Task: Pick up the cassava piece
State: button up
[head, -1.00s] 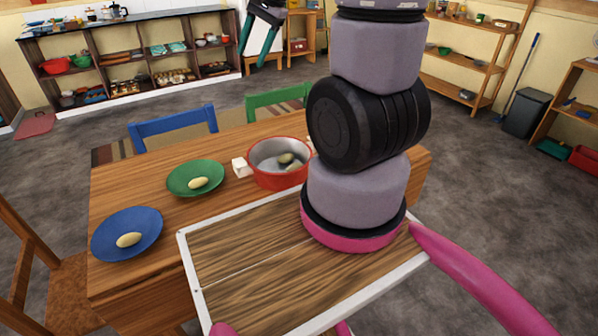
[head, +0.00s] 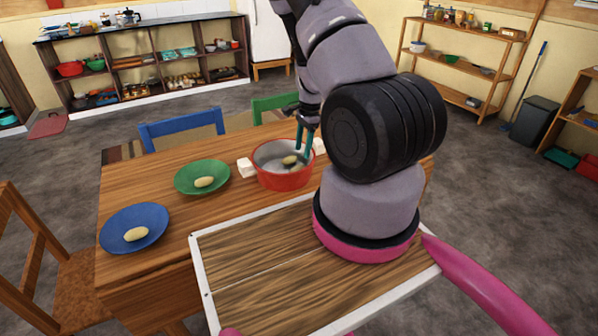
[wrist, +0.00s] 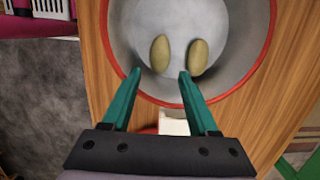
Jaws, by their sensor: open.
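Pale oval cassava pieces show in several places. Two lie side by side in the red pot: a left one (wrist: 160,54) and a right one (wrist: 198,53) in the wrist view. In the head view one pot piece (head: 289,160) is clear; the other is hidden or hard to make out by my fingers. The red pot (head: 284,181) has white handles and stands on the wooden table. Another piece (head: 204,182) lies on the green plate (head: 187,185), and one (head: 136,234) on the blue plate (head: 117,232). My gripper (wrist: 160,72) is open and empty, its teal fingertips over the pot, apart from the pieces.
The wooden table (head: 165,262) has bare room around the plates. A blue chair (head: 182,125) and a green chair (head: 275,104) stand behind it, a brown chair (head: 45,255) at left. Shelves (head: 150,65) line the back wall.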

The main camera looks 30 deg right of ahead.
aim_at(299, 166)
jog(key=f, duration=0.2)
jog(key=a+f, duration=0.1)
jog(key=f, duration=0.4)
jog(key=shift+a+f, duration=0.25)
jog(key=shift+f, duration=0.1)
jog(key=shift+c, duration=0.3)
grip_shut()
